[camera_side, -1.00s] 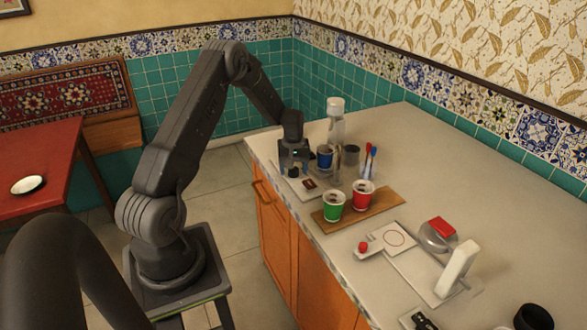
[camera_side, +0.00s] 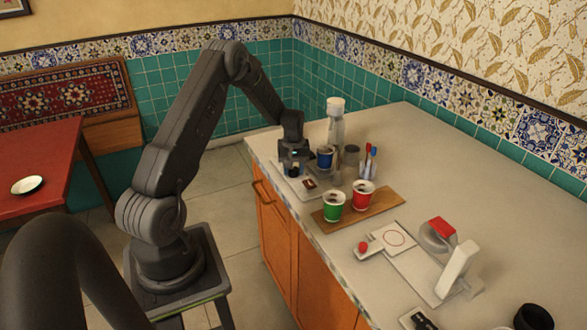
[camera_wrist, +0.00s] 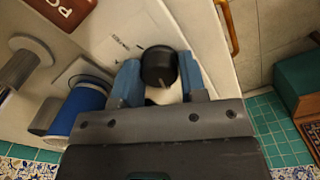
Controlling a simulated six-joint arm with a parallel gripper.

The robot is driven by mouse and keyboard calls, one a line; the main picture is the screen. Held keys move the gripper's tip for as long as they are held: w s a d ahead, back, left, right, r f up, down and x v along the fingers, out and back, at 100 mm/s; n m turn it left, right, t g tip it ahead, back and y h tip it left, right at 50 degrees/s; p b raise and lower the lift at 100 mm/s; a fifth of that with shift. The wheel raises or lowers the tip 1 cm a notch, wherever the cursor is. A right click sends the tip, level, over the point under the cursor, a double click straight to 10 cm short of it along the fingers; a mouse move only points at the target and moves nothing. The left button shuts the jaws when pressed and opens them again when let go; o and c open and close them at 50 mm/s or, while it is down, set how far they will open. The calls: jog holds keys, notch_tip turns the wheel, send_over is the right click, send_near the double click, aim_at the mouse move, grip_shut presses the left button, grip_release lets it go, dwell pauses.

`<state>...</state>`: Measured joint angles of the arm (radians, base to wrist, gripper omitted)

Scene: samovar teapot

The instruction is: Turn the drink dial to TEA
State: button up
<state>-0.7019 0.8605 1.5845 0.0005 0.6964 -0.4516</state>
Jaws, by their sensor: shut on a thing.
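The drink dial (camera_wrist: 160,66) is a round black knob with a pale mark on its edge, on a white panel (camera_wrist: 110,25) in the wrist view. My gripper (camera_wrist: 160,80) has its blue-tipped fingers on both sides of the knob, shut on it. The small print on the panel beside the dial is too small to read, so the setting cannot be told. In the side view my gripper (camera_side: 293,168) is low over the white panel (camera_side: 313,193) at the counter's far left end and largely hides the dial.
A blue cup (camera_wrist: 82,108) stands close beside my gripper; it also shows in the side view (camera_side: 325,156). A clear bottle (camera_side: 336,125) stands behind. A green cup (camera_side: 334,205) and a red cup (camera_side: 363,194) stand on a wooden board (camera_side: 383,211). The counter's right rear is clear.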

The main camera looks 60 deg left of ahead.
jog(key=m, duration=0.5)
jog(key=shift+m, duration=2.2)
jog(key=o, duration=0.9)
jog(key=shift+r, duration=0.1)
jog(key=shift+r, duration=6.85)
